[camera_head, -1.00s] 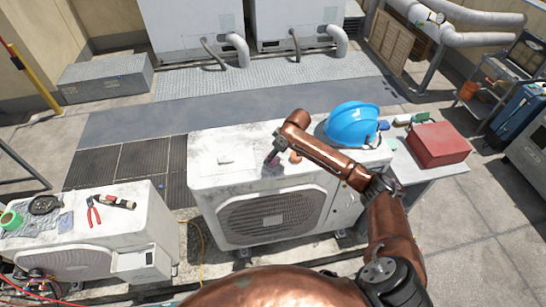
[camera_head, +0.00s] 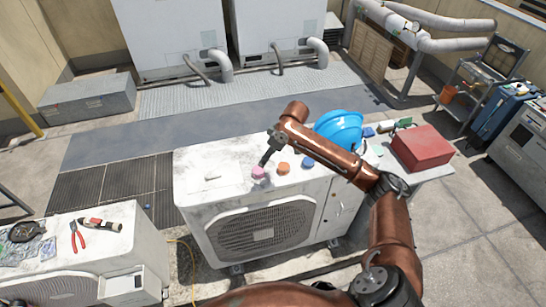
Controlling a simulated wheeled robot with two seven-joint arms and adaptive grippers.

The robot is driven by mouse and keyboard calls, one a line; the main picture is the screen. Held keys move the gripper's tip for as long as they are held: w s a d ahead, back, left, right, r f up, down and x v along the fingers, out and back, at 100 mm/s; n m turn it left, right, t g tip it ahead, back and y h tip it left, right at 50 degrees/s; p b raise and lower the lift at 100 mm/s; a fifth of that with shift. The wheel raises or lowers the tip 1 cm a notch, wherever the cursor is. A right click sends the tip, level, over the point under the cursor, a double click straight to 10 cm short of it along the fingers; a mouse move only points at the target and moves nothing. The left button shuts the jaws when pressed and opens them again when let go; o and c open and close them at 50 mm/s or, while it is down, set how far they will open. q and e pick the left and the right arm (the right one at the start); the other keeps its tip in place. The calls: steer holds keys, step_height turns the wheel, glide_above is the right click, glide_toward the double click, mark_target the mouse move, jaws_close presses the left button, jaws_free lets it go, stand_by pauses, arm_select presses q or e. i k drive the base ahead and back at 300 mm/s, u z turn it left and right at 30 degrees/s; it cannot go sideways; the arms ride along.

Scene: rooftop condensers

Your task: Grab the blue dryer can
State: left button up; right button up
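A small blue can (camera_head: 308,162) stands on top of the middle white condenser (camera_head: 210,191), at the right of a short row. An orange can (camera_head: 283,168) stands left of it and a pink can (camera_head: 258,172) further left. My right arm comes in from the lower right and reaches across the condenser behind the cans. My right gripper (camera_head: 266,159) points down just above and beside the pink can, left of the blue can and apart from it. Its fingers are too small and dark to tell open from shut. My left gripper is out of view.
A blue hard hat (camera_head: 340,128) sits behind my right forearm, partly hidden by it. A red box (camera_head: 421,147) is on a side table to the right. Red pliers (camera_head: 77,236) and other tools lie on the left condenser. The middle condenser's left top is mostly clear.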

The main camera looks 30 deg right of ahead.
mark_target(308, 163)
steer(key=z, duration=1.4)
